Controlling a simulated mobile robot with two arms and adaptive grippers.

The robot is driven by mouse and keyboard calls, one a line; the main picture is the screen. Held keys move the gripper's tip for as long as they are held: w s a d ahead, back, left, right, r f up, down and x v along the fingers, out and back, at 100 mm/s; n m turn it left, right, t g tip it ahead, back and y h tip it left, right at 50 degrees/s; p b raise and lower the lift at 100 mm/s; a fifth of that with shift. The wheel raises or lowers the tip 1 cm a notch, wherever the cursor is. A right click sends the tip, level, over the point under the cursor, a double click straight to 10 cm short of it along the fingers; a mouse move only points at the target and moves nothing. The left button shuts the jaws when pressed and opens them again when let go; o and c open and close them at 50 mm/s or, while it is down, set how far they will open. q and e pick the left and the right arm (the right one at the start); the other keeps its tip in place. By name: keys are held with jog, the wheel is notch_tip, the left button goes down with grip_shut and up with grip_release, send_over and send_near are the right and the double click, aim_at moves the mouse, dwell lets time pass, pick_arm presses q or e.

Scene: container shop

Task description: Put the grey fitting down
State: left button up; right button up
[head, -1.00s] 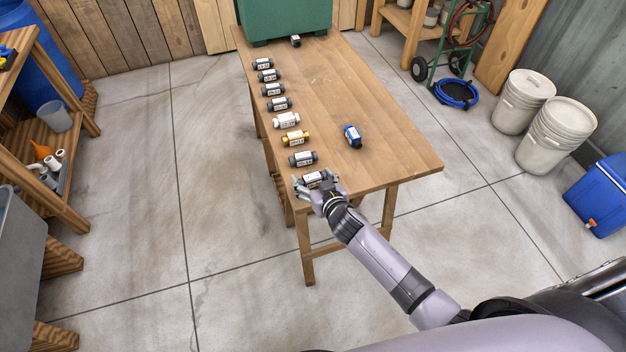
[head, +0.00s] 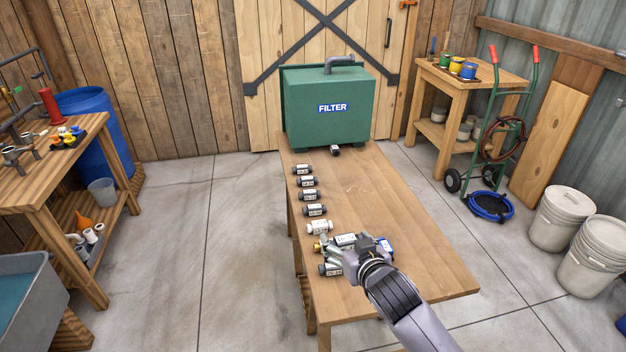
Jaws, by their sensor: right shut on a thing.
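My right gripper (head: 342,249) is shut on a grey fitting with a white label (head: 346,240), above the near part of the wooden table (head: 400,225). The gripper's fingers partly cover the fitting, and its height over the table is hard to judge. My left gripper is out of view.
The table's middle and right are clear.

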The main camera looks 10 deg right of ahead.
jog(key=s+d+r, duration=0.1)
jog(key=s+r, duration=0.2)
jog(key=r, duration=0.6)
jog(key=s+d+r+m+h, duration=0.1)
jog(key=s+r, duration=0.3)
jog(key=r, duration=0.6)
jog(key=shift+s, duration=0.2)
jog(key=shift+w+f, duration=0.1)
jog(key=shift+f, duration=0.1)
jog(key=n+y, duration=0.1)
send_over(341, 300)
notch_tip(341, 300, down, 19)
jog(key=shift+r, duration=0.2)
notch_tip(341, 300, down, 14)
jog(key=shift+f, duration=2.8)
